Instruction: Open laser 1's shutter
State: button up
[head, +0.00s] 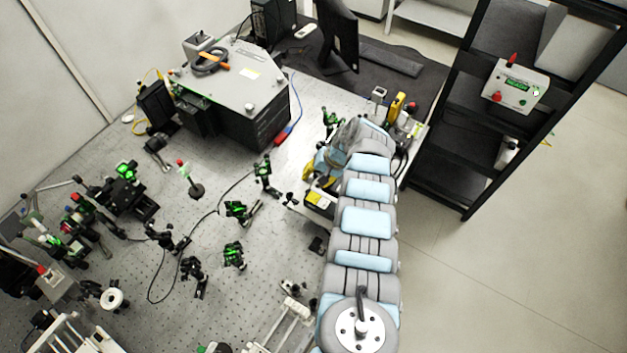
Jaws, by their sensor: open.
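My arm reaches up the middle of the bench, and my gripper (331,164) is at its far end, bent to the left and down. It is small and partly hidden by my own wrist; I take it as open, with nothing seen in it. Beyond my wrist stands another device with a yellow part (397,105). I cannot read which one is laser 1. No shutter can be made out clearly, and I cannot tell whether the gripper touches anything.
Several optic mounts with green glints (235,255) stand on the perforated bench (240,310) to the left. A large dark box with a grey top (245,80) is at the back. A monitor (338,30) stands behind, and a black rack (450,160) with a controller (516,87) is right.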

jog(key=shift+a+f, duration=0.15)
jog(key=shift+f, duration=0.35)
grip_shut()
